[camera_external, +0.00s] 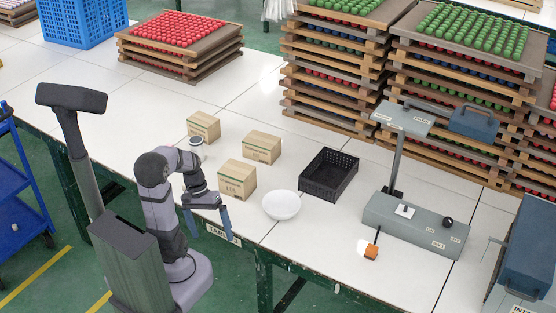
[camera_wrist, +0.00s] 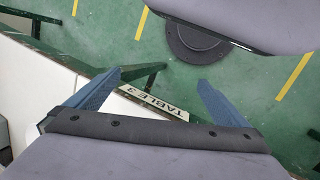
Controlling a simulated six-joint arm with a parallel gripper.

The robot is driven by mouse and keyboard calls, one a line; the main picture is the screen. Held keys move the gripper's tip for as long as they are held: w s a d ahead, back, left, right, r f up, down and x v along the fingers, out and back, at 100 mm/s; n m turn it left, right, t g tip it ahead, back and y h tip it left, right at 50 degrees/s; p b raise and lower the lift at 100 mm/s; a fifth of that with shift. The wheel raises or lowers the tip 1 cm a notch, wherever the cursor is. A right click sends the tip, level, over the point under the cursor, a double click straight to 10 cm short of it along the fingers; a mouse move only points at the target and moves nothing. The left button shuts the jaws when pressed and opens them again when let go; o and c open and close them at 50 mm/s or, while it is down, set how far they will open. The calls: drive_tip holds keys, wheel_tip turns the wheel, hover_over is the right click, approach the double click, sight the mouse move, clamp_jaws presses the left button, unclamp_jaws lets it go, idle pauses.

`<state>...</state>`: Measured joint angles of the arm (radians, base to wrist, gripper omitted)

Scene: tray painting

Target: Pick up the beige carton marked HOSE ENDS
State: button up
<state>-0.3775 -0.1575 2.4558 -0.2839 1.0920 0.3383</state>
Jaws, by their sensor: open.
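Several beige cartons stand on the white table in the outside view: one at the back left (camera_external: 204,126), one at the right (camera_external: 262,147) and one at the front (camera_external: 237,180). Their printing is too small to read, so I cannot tell which is marked HOSE ENDS. My gripper (camera_external: 207,222) is open and empty at the table's front edge, to the left of and nearer than the front carton. In the wrist view my gripper (camera_wrist: 158,90) has its blue fingers wide apart over the table edge and green floor, with no carton in view.
A white bowl (camera_external: 281,205) and a black crate (camera_external: 328,176) stand right of the cartons. A small round white-topped thing (camera_external: 196,141) is beside the back left carton. Tray stacks (camera_external: 335,75) rise behind.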

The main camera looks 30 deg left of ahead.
drive_tip(key=w+d+r+n+t+h+p, duration=0.1)
drive_tip(key=w+d+r+n+t+p, duration=0.15)
drive_tip(key=w+r+n+p, duration=0.4)
drive_tip(key=w+d+r+n+t+h+p, duration=0.1)
drive_tip(key=w+d+r+n, duration=0.15)
drive_tip(key=n, duration=0.65)
drive_tip(key=w+a+r+n+t, duration=0.1)
drive_tip(key=w+a+n, duration=0.1)
drive_tip(key=w+n, duration=0.1)
drive_tip(key=w+a+r+n+t, duration=0.1)
drive_tip(key=w+a+n+t, duration=0.1)
drive_tip(key=w, duration=0.3)
drive_tip(key=w+a+r+n+t, duration=0.1)
drive_tip(key=w+a+n, duration=0.2)
drive_tip(key=w+n, duration=0.1)
drive_tip(key=shift+w+a+r+n+t, duration=0.25)
drive_tip(key=shift+w+a+r+n, duration=0.15)
drive_tip(key=shift+w, duration=0.2)
drive_tip(key=w+a+n+t+y+b, duration=0.1)
drive_tip(key=w+a+n+t+b, duration=0.15)
drive_tip(key=w+a, duration=0.55)
drive_tip(key=n+t+y+b, duration=0.2)
drive_tip(key=n+t+y, duration=0.2)
drive_tip(key=n, duration=0.1)
approach(199, 121)
drive_tip(key=shift+p+x, duration=0.6)
drive_tip(key=shift+x, duration=3.05)
drive_tip(key=shift+w+f, duration=0.1)
